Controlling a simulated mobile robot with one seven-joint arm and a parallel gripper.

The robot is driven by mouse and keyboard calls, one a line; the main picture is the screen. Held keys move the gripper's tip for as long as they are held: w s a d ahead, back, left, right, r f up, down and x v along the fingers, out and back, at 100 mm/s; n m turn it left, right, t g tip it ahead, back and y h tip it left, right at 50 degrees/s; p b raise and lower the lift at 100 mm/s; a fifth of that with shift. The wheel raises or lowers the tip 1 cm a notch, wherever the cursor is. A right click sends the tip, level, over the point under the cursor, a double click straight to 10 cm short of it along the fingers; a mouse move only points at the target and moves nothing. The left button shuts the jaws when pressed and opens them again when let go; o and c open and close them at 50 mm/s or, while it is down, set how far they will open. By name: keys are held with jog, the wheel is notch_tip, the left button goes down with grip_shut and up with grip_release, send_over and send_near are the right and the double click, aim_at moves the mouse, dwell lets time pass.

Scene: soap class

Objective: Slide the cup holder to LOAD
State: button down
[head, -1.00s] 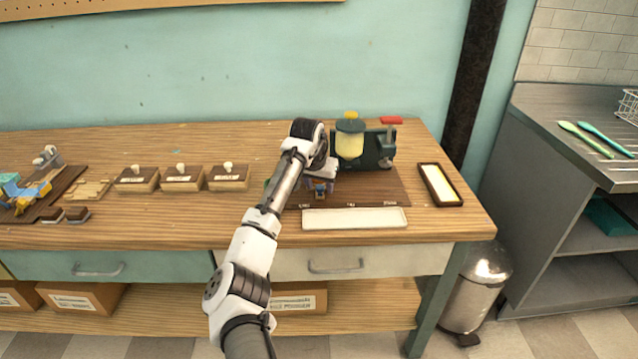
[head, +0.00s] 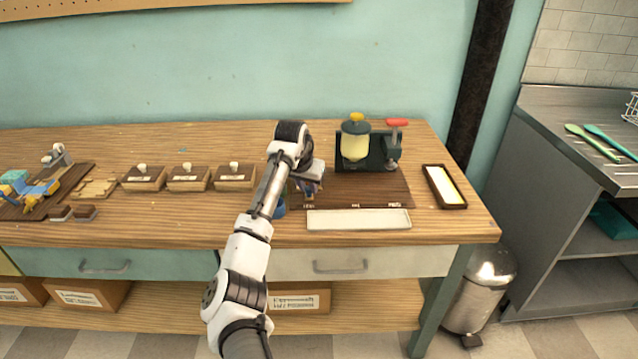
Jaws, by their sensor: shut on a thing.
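My gripper (head: 310,188) is low over the left end of the dark brown board (head: 375,187), just behind the left label on its front edge. It is shut on the cup holder, which is mostly hidden by the gripper and wrist. The board carries three small white labels along its front edge; the left one, where LOAD seems to be written, is just in front of the gripper. The dispenser (head: 355,145), with a yellow tank and dark green frame, stands at the back of the board, with a red-handled press (head: 396,123) on its right.
A small blue thing (head: 280,208) shows beside my forearm at the board's left; I cannot tell what it is. A white tray (head: 358,219) lies in front of the board and a dark-rimmed tray (head: 444,187) to its right. Three lidded boxes (head: 188,179) stand to the left.

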jog(key=shift+a, duration=0.25)
jog(key=c, duration=1.2)
grip_release()
jog(key=shift+a, duration=0.1)
jog(key=shift+r, duration=0.1)
jog(key=shift+s+r, duration=0.15)
jog(key=shift+r, duration=0.15)
jog(key=b+v, duration=0.2)
jog(key=v, duration=1.1)
jog(key=shift+b, duration=0.3)
